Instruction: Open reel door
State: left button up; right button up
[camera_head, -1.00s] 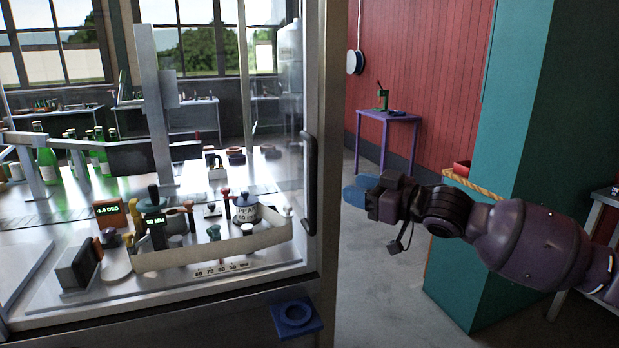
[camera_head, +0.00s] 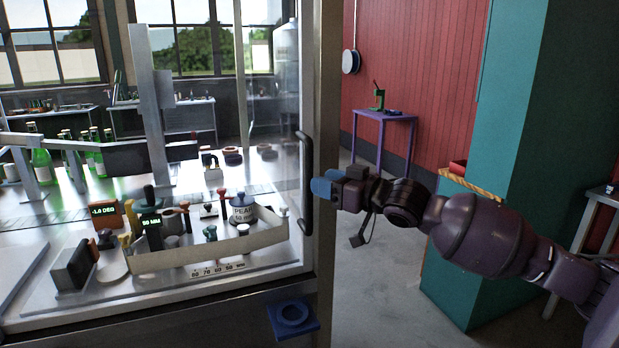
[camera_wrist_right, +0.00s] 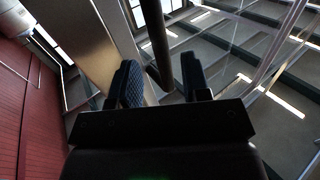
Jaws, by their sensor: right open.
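The reel door is a clear panel (camera_head: 274,105) in a grey metal frame, standing at the right side of the machine, and it looks shut. Its dark vertical bar handle (camera_head: 307,182) is on the frame's right part. My right gripper (camera_head: 322,188), with blue fingertips, is at the handle's right side, level with its middle. In the right wrist view the handle (camera_wrist_right: 158,45) runs down between the two open fingers (camera_wrist_right: 160,85); I cannot tell whether either finger touches it. My left gripper is not in view.
A blue ring fixture (camera_head: 293,315) sits below the door.

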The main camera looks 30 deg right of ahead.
jog(key=shift+x, duration=2.35)
grip_shut()
